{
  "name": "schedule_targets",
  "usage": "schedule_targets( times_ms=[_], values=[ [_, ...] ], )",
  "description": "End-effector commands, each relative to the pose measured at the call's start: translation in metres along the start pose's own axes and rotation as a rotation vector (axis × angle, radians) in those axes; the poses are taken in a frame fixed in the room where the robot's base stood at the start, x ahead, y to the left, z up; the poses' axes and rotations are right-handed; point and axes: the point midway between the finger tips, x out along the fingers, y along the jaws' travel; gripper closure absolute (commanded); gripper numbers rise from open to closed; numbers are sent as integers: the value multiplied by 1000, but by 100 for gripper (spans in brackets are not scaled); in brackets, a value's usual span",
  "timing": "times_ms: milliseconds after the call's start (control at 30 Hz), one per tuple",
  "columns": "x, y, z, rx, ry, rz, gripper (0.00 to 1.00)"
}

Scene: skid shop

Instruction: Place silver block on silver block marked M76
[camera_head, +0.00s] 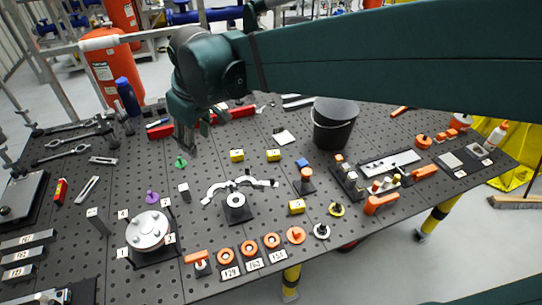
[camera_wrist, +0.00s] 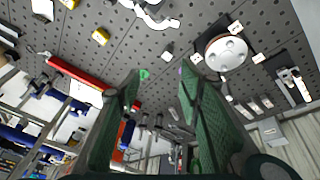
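A small silver-grey block (camera_head: 184,191) stands on the dark perforated table, left of centre. It also shows in the wrist view (camera_wrist: 168,48), just beyond my fingertips. A taller grey block (camera_head: 97,220) stands left of the round silver disc. Several flat silver-grey blocks (camera_head: 28,239) with marks on their fronts lie in a row at the left edge. I cannot read M76 on any block. My gripper (camera_head: 191,138) hangs above the table, behind the small block. In the wrist view its green-padded fingers (camera_wrist: 160,80) are wide apart with nothing between them.
The round silver disc (camera_head: 148,231) on a dark base, a purple knob (camera_head: 152,197) and a green knob (camera_head: 180,162) stand near the small block. A silver curved bracket (camera_head: 236,201) is right of it. A black bucket (camera_head: 334,123) stands at the back.

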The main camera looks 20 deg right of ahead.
Motion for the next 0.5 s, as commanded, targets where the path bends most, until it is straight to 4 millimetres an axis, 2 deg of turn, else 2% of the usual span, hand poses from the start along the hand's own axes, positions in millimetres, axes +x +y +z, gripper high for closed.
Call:
schedule_targets(
  times_ms=[33,500],
  values=[
    [-4,4,13,26,7,8,64],
    [-30,29,112,260,87,79,64]
  ],
)
